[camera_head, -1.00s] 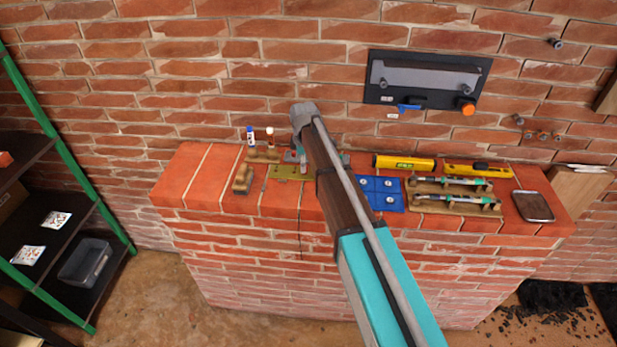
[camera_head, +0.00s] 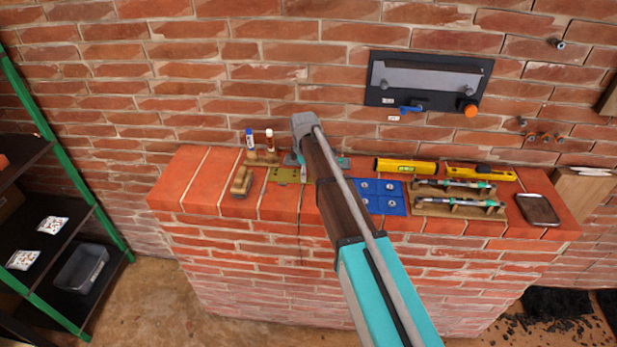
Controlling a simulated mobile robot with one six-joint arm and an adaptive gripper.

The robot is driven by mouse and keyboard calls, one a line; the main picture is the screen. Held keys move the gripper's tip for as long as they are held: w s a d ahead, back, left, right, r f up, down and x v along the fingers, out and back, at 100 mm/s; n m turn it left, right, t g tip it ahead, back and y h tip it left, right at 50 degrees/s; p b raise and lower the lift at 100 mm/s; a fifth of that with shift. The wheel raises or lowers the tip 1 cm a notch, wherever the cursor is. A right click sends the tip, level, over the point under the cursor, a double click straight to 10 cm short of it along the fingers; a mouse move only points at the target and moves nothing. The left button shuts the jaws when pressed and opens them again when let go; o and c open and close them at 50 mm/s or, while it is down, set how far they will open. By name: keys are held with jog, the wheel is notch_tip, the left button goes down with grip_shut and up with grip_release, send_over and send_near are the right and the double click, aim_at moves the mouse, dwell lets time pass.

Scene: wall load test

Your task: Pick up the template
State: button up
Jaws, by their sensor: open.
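A flat olive-yellow plate (camera_head: 283,175), which looks like the template, lies on top of the low brick wall, left of my arm. My gripper (camera_head: 296,160) is low over the wall top at the plate's right end. It is open, with its fingers mostly hidden behind my arm. I cannot tell whether it touches the plate. A blue square plate (camera_head: 379,190) with several pale round spots lies right of my arm, partly covered by it.
A wooden brush (camera_head: 242,181) and a holder with two marker tubes (camera_head: 250,139) stand left. A yellow level (camera_head: 405,166), a yellow tool (camera_head: 480,173), racked tools (camera_head: 459,205) and a dark tray (camera_head: 537,209) lie right. A black panel (camera_head: 425,82) hangs on the back wall.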

grip_shut()
jog(key=shift+r, duration=0.1)
dwell(0.4)
notch_tip(320, 180, up, 2)
jog(key=p, duration=0.2)
jog(key=shift+r+p, duration=0.2)
jog(key=shift+p, duration=0.15)
jog(key=s+d+r+p, duration=0.1)
jog(key=s+r+p, duration=0.9)
jog(key=s, duration=0.4)
jog(key=shift+r, duration=0.2)
